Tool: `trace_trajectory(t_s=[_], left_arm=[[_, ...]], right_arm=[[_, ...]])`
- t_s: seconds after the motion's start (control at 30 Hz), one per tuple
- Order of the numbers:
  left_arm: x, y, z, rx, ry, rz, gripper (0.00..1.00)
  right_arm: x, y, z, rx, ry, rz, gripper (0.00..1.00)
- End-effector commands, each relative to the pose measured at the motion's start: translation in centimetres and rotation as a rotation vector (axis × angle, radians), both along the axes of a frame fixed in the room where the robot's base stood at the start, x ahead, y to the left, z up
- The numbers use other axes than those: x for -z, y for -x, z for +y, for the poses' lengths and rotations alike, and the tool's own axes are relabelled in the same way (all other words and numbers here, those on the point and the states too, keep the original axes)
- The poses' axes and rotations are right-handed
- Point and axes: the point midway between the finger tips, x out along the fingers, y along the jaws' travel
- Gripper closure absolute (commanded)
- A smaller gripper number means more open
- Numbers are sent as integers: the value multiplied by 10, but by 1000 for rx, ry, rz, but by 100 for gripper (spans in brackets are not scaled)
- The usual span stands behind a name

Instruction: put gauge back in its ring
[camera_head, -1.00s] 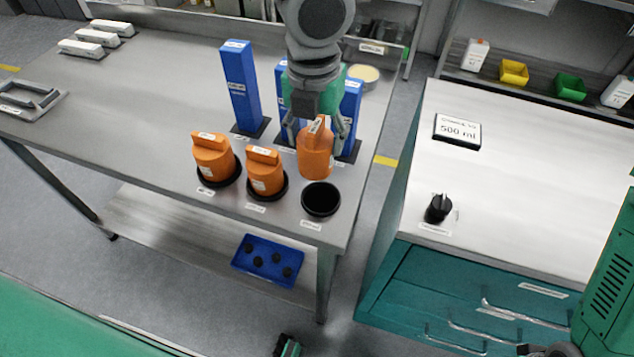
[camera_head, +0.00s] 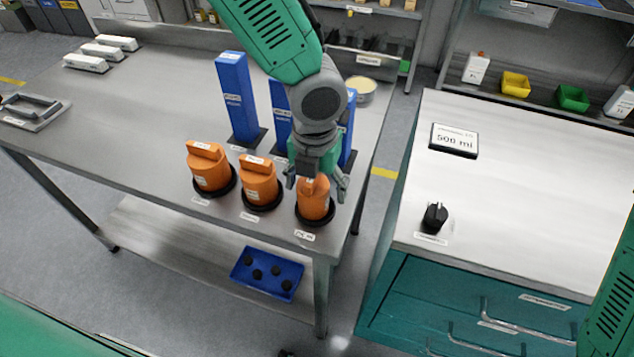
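Three orange gauges stand on the steel table near its front edge, each with a black ring around its base. The right gauge (camera_head: 314,207) stands upright in the right ring (camera_head: 316,222), whose dark rim shows around its foot. My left gripper (camera_head: 316,186) is just above this gauge, its fingers spread apart on either side of the handle with gaps showing. The gripper partly hides the gauge's top. The middle gauge (camera_head: 259,187) and left gauge (camera_head: 210,173) sit in their own rings. My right gripper is out of view.
Blue columns (camera_head: 237,100) stand close behind the gauges, partly hidden by my arm. A blue tray (camera_head: 267,275) is on the lower shelf. To the right, a teal cabinet holds a black knob (camera_head: 435,216) and a 500 ml display (camera_head: 454,140). The table's left middle is clear.

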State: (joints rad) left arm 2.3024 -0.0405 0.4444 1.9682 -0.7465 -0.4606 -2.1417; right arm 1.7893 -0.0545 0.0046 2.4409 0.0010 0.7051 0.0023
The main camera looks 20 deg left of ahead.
Motion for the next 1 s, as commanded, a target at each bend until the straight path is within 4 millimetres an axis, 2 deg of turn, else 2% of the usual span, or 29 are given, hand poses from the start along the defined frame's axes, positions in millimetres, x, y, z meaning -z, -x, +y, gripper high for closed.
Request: trace_trajectory(t_s=[0.23,0.33,0.47,0.7,0.83,1.0], left_arm=[[-3,0,2,-1,6,-5,28],[-12,-1,2,-2,8,-6,28],[-35,-1,1,-3,9,-8,28],[-88,1,-1,-2,7,-9,28],[-108,1,-2,-2,7,-7,28],[-121,2,-1,-2,6,-5,28]], right_arm=[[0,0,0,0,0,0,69],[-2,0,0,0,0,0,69],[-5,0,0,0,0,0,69],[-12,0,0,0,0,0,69],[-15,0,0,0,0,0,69],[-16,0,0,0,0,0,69]])
